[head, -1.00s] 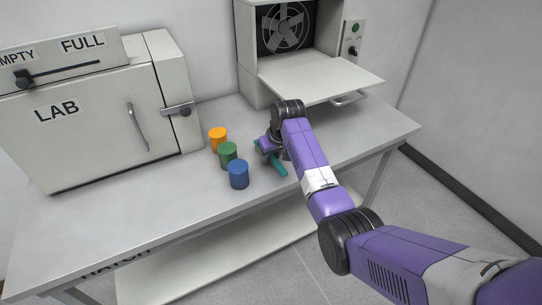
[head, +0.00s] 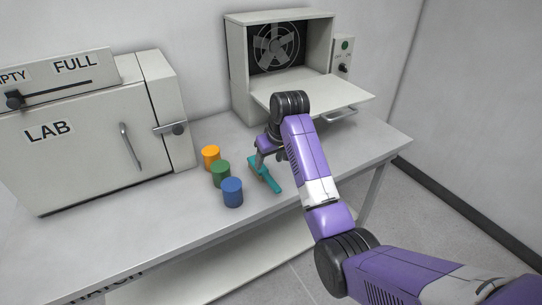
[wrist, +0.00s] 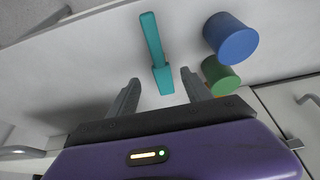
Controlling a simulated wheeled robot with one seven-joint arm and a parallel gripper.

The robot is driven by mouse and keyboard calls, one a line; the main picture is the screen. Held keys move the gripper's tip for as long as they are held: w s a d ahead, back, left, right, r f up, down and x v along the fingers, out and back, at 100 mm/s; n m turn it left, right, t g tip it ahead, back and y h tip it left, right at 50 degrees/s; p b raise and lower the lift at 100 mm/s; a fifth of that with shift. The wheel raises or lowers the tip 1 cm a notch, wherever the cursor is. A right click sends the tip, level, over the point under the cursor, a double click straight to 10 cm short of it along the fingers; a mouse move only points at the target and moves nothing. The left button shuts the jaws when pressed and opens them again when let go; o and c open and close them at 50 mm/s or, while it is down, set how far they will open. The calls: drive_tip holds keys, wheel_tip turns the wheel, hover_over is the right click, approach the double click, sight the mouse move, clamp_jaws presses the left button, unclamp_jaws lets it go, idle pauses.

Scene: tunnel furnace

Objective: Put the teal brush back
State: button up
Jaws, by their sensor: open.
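The teal brush (head: 265,178) lies flat on the grey table, to the right of the coloured cylinders. In the wrist view the brush (wrist: 153,40) extends away from my gripper, with its wider block end nearest me. My gripper (head: 262,157) is just above and behind the brush in the head view. In the wrist view the two fingers of my gripper (wrist: 160,78) are apart, with the block end showing between and beyond their tips. Nothing is held. The arm partly hides the gripper in the head view.
Orange (head: 211,158), green (head: 221,173) and blue (head: 232,192) cylinders stand in a row left of the brush. A LAB cabinet (head: 90,140) stands at left. The furnace (head: 240,85), its flap (head: 335,95) lowered, is behind my arm. The front right tabletop is clear.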

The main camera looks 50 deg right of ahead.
drive_tip(key=shift+v, duration=1.45)
drive_tip(key=shift+w, duration=0.1)
drive_tip(key=w+d+r+t+h, duration=0.2)
drive_tip(key=w+r+t+h, duration=0.1)
drive_tip(key=w+r+t, duration=0.3)
drive_tip(key=s+a+f+t, duration=0.2)
drive_tip(key=s+a+t, duration=0.1)
drive_tip(key=s+a, duration=0.5)
drive_tip(key=s+a+f+t, duration=0.3)
drive_tip(key=s+a+t, duration=0.1)
drive_tip(key=s+a, duration=0.35)
drive_tip(key=s+a+n+y, duration=0.1)
drive_tip(key=s+a, duration=0.3)
drive_tip(key=s, duration=0.6)
drive_tip(key=s+a+f+n+g+y, duration=0.1)
drive_tip(key=s+a, duration=0.4)
drive_tip(key=s, duration=0.6)
drive_tip(key=s+a+n+g+y, duration=0.1)
drive_tip(key=s+a, duration=0.4)
drive_tip(key=s, duration=0.6)
drive_tip(key=shift+s+f+y, duration=0.2)
drive_tip(key=shift+s+y, duration=0.05)
drive_tip(key=shift+y, duration=0.35)
